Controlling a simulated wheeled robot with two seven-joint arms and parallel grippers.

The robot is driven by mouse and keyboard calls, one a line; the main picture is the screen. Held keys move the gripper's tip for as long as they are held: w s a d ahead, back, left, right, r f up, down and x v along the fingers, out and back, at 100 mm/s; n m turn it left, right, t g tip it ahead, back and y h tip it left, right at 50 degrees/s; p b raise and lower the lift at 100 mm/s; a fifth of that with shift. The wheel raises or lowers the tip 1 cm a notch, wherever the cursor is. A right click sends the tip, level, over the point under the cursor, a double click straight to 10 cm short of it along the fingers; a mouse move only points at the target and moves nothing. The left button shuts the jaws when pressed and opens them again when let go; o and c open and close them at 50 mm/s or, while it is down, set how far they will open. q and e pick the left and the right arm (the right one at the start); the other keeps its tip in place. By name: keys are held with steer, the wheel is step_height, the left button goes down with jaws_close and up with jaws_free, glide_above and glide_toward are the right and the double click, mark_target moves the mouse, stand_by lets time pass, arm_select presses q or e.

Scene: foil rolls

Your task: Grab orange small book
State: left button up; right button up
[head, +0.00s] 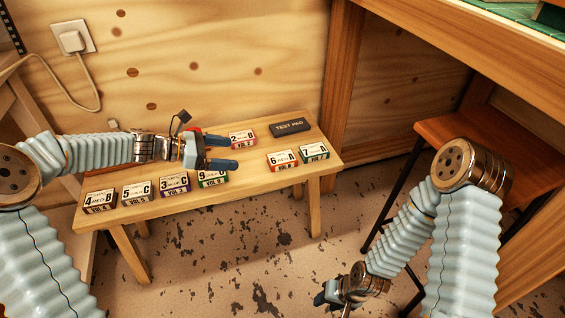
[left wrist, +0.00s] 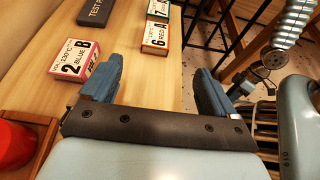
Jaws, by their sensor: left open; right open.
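Several small labelled boxes like books stand on a low wooden bench (head: 255,190). Box 6 RED A (head: 282,159) has an orange-red border and stands at the bench's right part; it also shows in the left wrist view (left wrist: 155,36). Box 4 RED B (head: 99,201), also orange-red edged, is at the left front. I cannot tell which one is the orange book. My left gripper (head: 229,152) is open and empty above the bench, left of box 6 and apart from it; its fingers show in the left wrist view (left wrist: 158,82). My right gripper (head: 328,296) hangs low, off the bench, its jaws small in view.
Box 2 BLUE B (head: 242,139) is just beyond my left fingers. A dark test pad (head: 290,126) lies behind box 6, and box 7 (head: 314,151) stands beside it. Boxes 5 (head: 136,193), 3 (head: 174,184) and 9 (head: 212,178) line the front edge. A wooden post (head: 340,70) rises behind.

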arm_select(q)
steer(key=shift+w+d+f, duration=0.1)
steer(key=shift+w+f, duration=0.15)
steer(key=shift+f, duration=0.3)
steer(key=b, duration=0.1)
glide_toward(276, 159)
steer(key=x, duration=0.3)
steer(key=shift+r, duration=0.15)
steer(key=x, duration=0.2)
steer(key=b+x, duration=0.1)
steer(key=x, duration=0.2)
steer(key=shift+w+d+f, duration=0.15)
steer(key=shift+f, duration=0.15)
steer(key=c, duration=1.1)
steer(key=shift+r, duration=0.1)
